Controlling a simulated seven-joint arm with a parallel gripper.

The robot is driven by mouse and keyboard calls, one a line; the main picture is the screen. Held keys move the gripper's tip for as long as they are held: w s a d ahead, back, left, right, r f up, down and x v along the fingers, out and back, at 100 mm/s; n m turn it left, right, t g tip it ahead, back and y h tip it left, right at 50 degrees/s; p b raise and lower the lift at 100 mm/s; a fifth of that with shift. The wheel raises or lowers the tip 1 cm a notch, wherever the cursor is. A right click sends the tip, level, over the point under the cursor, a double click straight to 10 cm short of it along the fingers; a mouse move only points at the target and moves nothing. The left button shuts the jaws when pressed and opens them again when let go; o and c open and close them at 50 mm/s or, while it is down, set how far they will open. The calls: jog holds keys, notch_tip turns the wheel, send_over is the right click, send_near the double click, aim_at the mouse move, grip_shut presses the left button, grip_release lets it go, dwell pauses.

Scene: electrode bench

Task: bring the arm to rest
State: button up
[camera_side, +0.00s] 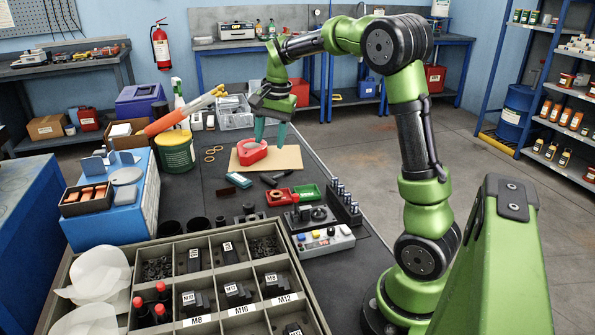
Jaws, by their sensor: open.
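My green arm reaches over the dark bench from the right. My gripper (270,140) points down, its two teal fingers spread apart with nothing between them. It hangs over the tan board (289,158) at the back of the bench. A red block-like part (252,153) sits on the left of the board, just beside and below the left finger. Whether that finger touches the red part I cannot tell.
A sorting tray (231,318) with labelled bins fills the front. Red and green small trays (307,193) and a button box (325,241) stand mid-bench. A green tub (175,152) and blue box (139,207) stand left. Open floor lies right.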

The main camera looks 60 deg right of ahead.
jog(key=s+a+r+n+t+y, duration=0.1)
jog(key=s+a+n+t, duration=0.1)
jog(key=s+a+n, duration=0.3)
jog(key=s+a+r+n+t+y, duration=0.1)
jog(key=s+a+n+t, duration=0.2)
jog(key=s+a+n, duration=0.3)
jog(key=s+a, duration=0.5)
jog(key=a, duration=0.5)
jog(key=shift+s+a, duration=0.15)
jog(key=shift+s, duration=0.1)
jog(key=shift+r, duration=0.1)
jog(key=shift+c, duration=0.3)
